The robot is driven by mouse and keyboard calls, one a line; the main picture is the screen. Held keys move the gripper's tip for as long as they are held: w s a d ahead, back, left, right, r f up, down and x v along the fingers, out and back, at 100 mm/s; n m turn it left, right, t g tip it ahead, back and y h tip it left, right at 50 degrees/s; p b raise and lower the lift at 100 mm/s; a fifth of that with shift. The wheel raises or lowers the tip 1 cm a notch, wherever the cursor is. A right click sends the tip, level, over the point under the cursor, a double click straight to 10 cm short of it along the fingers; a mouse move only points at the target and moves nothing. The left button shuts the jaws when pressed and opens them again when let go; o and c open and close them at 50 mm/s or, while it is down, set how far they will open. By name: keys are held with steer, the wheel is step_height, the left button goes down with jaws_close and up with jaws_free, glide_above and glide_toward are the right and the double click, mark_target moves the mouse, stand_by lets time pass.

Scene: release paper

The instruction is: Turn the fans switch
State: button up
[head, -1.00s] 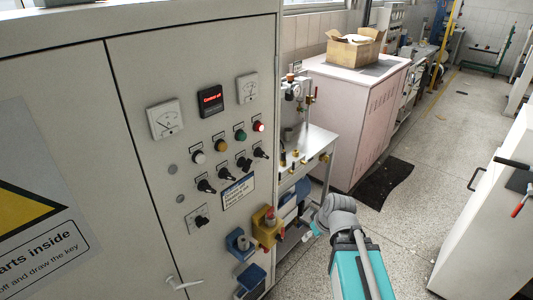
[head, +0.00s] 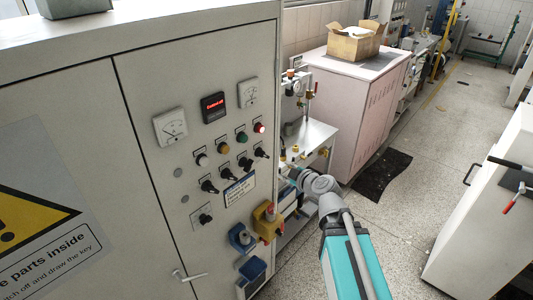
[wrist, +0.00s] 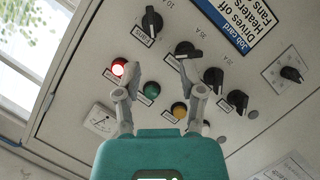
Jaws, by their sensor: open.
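The control cabinet (head: 150,80) carries several black rotary switches. In the wrist view, the black switch whose label appears to read "Fans" (wrist: 152,21) is at the top, its label beside it. In the head view it appears to be the rightmost black switch (head: 261,153), below the lit red lamp. My gripper (wrist: 158,62) is open and empty in the wrist view. Its fingers frame the green lamp area, below the fans switch in the picture and apart from it. In the head view my gripper end is small and partly hidden behind my wrist, right of the panel.
A second black switch (wrist: 187,49) is close to the right fingertip. The red lamp (wrist: 118,68) is by the left finger. A yellow box (head: 267,222) and blue boxes stick out low on the cabinet. A metal bench (head: 318,137) stands behind my arm.

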mark_target(266, 156)
steer(key=shift+w+r, duration=0.2)
steer(key=shift+r, duration=0.25)
steer(key=shift+w, duration=0.1)
steer(key=b+x, duration=0.3)
steer(key=x, duration=1)
steer(key=shift+w+a+r+b, duration=0.1)
steer(key=shift+w+a+b, duration=0.05)
steer(key=shift+w+b, duration=0.2)
jaws_close()
